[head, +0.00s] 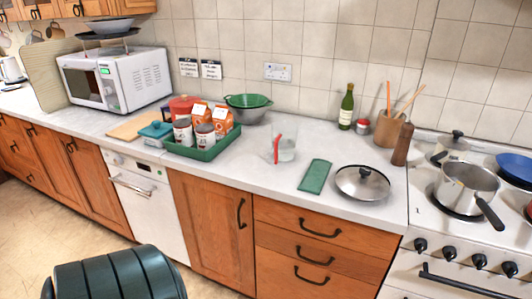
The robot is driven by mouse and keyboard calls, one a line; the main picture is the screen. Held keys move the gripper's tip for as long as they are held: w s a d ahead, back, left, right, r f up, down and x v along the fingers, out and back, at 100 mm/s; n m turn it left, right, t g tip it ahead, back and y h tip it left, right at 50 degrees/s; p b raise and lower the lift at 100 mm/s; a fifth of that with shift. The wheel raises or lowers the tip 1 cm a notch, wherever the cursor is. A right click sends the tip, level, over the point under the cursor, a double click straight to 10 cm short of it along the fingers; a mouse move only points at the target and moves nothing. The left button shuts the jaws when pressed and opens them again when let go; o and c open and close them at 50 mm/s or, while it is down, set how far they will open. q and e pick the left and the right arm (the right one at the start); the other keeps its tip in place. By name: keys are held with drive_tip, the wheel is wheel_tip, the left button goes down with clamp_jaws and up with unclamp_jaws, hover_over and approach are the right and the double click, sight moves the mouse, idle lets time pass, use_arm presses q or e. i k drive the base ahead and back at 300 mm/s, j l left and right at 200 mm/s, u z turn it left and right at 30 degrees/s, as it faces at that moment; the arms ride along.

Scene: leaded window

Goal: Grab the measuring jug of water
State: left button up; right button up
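A clear jug (286,151) stands upright on the pale worktop, near the middle of the head view. A red strip, perhaps its handle, shows at its left side. It looks to hold clear liquid, but the level is hard to make out. Neither of my grippers is in view, and nothing is touching the jug.
A green tray (205,151) of tins and cartons lies left of the jug. A green cloth (315,175) and a pan lid (363,182) lie to its right. A colander and bowl (249,106) stand behind. Worktop (250,168) in front is bare.

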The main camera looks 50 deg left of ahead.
sight(284, 134)
drive_tip(key=i+u, duration=0.1)
drive_tip(key=u, duration=0.3)
drive_tip(key=j+u, duration=0.1)
drive_tip(key=u, duration=0.3)
drive_tip(key=i+u, duration=0.15)
drive_tip(key=u, duration=0.25)
drive_tip(key=i+u, duration=0.1)
drive_tip(key=u, duration=0.3)
drive_tip(key=i+l, duration=0.1)
